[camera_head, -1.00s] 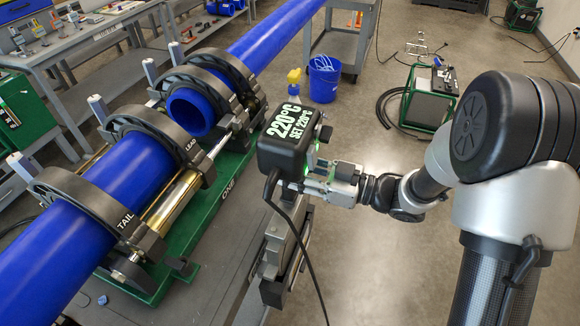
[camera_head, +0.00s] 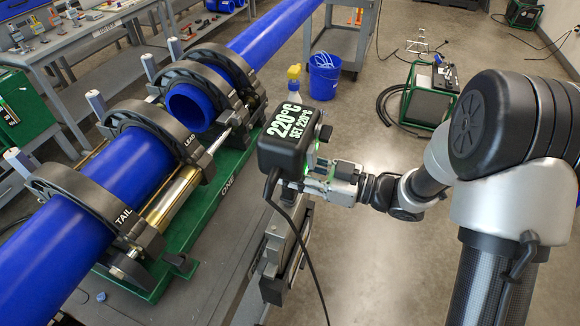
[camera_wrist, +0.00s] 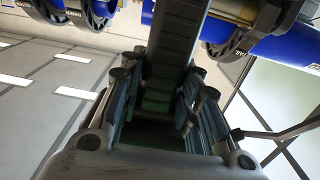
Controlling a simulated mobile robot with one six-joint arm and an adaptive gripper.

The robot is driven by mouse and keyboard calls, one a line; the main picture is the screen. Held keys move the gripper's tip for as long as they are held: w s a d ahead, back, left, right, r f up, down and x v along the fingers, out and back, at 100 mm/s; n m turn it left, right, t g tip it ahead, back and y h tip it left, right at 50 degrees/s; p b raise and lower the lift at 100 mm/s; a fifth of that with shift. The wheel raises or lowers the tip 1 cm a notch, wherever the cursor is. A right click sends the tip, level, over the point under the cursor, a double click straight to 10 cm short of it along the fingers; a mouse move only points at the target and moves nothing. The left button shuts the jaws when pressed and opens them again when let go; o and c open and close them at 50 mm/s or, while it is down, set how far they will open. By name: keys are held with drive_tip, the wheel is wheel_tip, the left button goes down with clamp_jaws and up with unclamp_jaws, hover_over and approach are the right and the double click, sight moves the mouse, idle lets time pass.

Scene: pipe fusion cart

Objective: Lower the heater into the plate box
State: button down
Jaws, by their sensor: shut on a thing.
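The heater (camera_head: 285,143) is a black box with a lit display reading 220°C, SET 220°C. It hangs at the right edge of the cart in the head view, its cable running down. My gripper (camera_head: 316,182) is shut on the heater from the right. In the wrist view, my gripper's fingers (camera_wrist: 160,105) flank a dark part in the middle. Below the heater, grey upright plates (camera_head: 285,250) at the cart's side look like the plate box. The heater partly covers their top. I cannot tell whether the heater's lower part is inside.
Left of the heater, the green fusion machine (camera_head: 217,195) holds two blue pipes (camera_head: 125,170) in black clamps. A blue bucket (camera_head: 323,80), a yellow-topped bottle (camera_head: 294,78) and a green-framed unit (camera_head: 430,95) stand behind. Open floor lies right of the cart.

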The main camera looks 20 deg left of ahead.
drive_tip(key=shift+w+r, duration=0.1)
drive_tip(key=shift+r, duration=0.05)
drive_tip(key=shift+f+b, duration=1.2)
drive_tip(key=shift+f, duration=0.25)
drive_tip(key=shift+f+b, duration=0.5)
drive_tip(key=shift+f, duration=0.5)
drive_tip(key=shift+f+b, duration=0.35)
drive_tip(key=shift+f, duration=0.05)
idle(0.5)
drive_tip(key=c, duration=1.1)
unclamp_jaws()
drive_tip(key=shift+f, duration=0.15)
drive_tip(key=shift+s, duration=0.2)
